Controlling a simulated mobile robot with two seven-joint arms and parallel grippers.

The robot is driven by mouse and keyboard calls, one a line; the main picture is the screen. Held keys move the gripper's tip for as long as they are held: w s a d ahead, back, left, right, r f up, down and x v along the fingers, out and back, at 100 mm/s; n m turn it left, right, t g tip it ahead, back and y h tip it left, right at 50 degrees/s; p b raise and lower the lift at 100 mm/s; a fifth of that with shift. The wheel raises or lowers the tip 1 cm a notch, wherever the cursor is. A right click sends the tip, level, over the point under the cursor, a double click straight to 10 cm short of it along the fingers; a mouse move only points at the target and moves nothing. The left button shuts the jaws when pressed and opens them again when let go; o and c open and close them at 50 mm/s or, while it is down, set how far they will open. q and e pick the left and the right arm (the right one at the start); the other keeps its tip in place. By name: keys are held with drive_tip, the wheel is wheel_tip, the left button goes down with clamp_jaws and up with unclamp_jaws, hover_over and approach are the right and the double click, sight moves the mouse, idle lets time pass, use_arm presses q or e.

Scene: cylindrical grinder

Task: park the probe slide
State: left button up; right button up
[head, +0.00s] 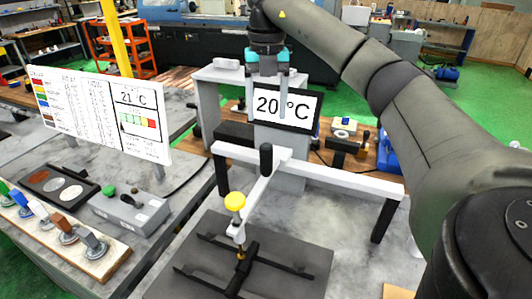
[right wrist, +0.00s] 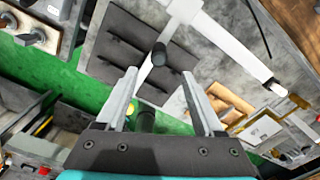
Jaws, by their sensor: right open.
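The probe slide is a white arm (head: 262,187) on a white cross rail (head: 335,178). A black upright handle (head: 266,158) stands where they meet, and a yellow knob (head: 235,201) sits toward the arm's near end. The near end hangs over a dark plate (head: 200,262) with black bars. My right gripper (head: 269,95) is open and empty, above and behind the handle. In the right wrist view the handle (right wrist: 159,54) shows just beyond the open fingers (right wrist: 160,78), apart from them. My left gripper is out of view.
A display reading 20 °C (head: 305,106) stands behind the rail, close to my right gripper. The dark rail legs (head: 384,219) stand on the table.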

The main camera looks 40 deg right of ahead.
sight(266, 164)
drive_tip(key=shift+s+a+f, duration=0.15)
drive_tip(key=shift+s+f, duration=0.05)
drive_tip(key=shift+f, duration=0.75)
wheel_tip(266, 164, down, 3)
drive_tip(key=shift+s+a+f, duration=0.1)
drive_tip(key=shift+f, duration=0.05)
wheel_tip(266, 164, down, 9)
drive_tip(key=shift+p, duration=0.5)
drive_tip(key=shift+f, duration=0.45)
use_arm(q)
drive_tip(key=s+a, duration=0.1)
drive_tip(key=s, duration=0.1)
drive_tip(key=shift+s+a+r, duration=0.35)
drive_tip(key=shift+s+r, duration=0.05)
use_arm(e)
drive_tip(key=shift+c, duration=1.3)
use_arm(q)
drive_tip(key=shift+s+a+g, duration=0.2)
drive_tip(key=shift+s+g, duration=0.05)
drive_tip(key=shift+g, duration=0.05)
use_arm(e)
clamp_jaws()
